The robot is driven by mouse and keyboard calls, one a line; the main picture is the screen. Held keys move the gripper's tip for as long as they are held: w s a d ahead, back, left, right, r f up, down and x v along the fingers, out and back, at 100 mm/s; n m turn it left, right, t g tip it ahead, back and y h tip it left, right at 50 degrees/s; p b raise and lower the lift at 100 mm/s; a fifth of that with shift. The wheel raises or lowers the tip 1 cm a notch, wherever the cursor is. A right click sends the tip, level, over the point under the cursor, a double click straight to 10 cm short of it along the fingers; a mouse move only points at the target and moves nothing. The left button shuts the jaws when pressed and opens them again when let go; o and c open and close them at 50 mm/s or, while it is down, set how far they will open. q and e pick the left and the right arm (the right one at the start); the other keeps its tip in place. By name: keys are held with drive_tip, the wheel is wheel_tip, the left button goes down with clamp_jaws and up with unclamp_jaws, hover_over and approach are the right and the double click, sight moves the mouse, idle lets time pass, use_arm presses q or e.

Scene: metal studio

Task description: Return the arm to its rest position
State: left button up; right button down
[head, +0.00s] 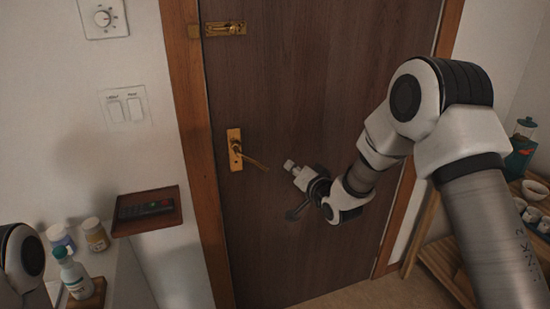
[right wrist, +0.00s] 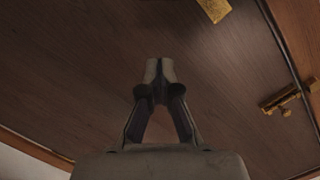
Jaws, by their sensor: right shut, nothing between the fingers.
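My right arm (head: 460,150) comes in from the right and reaches in front of the brown door. My right gripper (head: 290,166) is just right of the brass door handle (head: 236,150), with a small gap between them in the picture. In the right wrist view its fingers (right wrist: 158,72) meet at the tips with nothing between them. Part of my left arm (head: 22,262) shows at the lower left edge; its gripper is out of view.
The wooden door (head: 310,80) looks closed, with a brass bolt (head: 226,29) above the handle. A dark tray (head: 145,212) with a remote, several bottles (head: 75,277) and a white counter are at left. A wooden shelf (head: 440,262) with bowls stands at right.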

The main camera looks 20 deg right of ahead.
drive_tip(key=s+a+f+g, duration=0.1)
drive_tip(key=s+f+g, duration=0.2)
drive_tip(key=s+f, duration=0.5)
drive_tip(key=s+f+g+h, duration=0.15)
drive_tip(key=s+f, duration=0.35)
drive_tip(key=f, duration=0.6)
drive_tip(key=s+a+f+g+y, duration=0.1)
drive_tip(key=s+f+g, duration=0.4)
drive_tip(key=f, duration=0.5)
drive_tip(key=s+f+n+g+h, duration=0.1)
drive_tip(key=s+f+n+g, duration=0.1)
drive_tip(key=s, duration=1.1)
drive_tip(key=s+d+f+n+g+h, duration=0.1)
drive_tip(key=s+f+n+g, duration=0.2)
drive_tip(key=s, duration=1.1)
drive_tip(key=shift+d+f+n+g, duration=0.2)
drive_tip(key=shift+f+n+g, duration=0.05)
drive_tip(key=shift+n+g, duration=0.65)
